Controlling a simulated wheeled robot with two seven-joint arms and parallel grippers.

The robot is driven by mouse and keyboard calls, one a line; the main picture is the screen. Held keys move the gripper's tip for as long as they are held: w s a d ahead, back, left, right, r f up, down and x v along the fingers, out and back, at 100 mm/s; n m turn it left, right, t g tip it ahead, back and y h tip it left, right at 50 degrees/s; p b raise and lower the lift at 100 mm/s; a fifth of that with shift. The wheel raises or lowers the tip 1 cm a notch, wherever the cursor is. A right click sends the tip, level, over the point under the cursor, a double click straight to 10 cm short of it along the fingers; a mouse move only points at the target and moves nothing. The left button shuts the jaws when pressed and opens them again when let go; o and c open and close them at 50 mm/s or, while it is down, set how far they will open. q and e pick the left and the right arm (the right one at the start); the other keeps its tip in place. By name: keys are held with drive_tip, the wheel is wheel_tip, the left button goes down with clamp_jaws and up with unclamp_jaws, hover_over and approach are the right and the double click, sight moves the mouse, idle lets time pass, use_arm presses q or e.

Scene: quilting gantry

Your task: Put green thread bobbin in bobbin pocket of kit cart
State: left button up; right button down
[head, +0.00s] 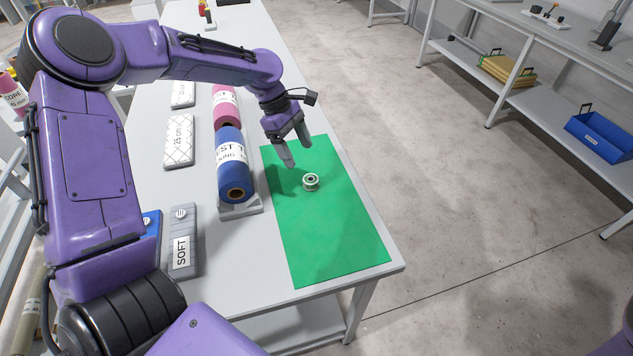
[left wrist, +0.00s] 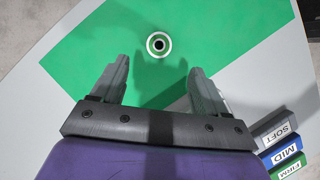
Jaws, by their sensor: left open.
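The green thread bobbin (head: 311,182), a small spool with pale rims and a dark centre hole, stands on the green mat (head: 335,240) on the table. It also shows in the left wrist view (left wrist: 159,45), beyond the fingertips and roughly midway between them. My left gripper (head: 297,151) is open and empty above the mat, just behind and left of the bobbin, not touching it. Its two fingers show apart in the left wrist view (left wrist: 159,68). My right gripper is out of view. I cannot identify the kit cart or its bobbin pocket in these views.
A blue roll (head: 230,160) and a pink roll (head: 226,105) lie in a holder left of the mat. A grey SOFT block (head: 183,240) and white packs (head: 179,140) lie farther left. A shelf with a blue bin (head: 600,135) stands across the open floor.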

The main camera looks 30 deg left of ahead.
sight(310, 178)
use_arm(q)
drive_tip(key=p+x, duration=0.1)
drive_tip(key=x, duration=0.8)
drive_tip(key=shift+w+a+f, duration=0.1)
drive_tip(key=shift+a+f, duration=0.05)
drive_tip(key=shift+f, duration=0.05)
drive_tip(key=c, duration=1.2)
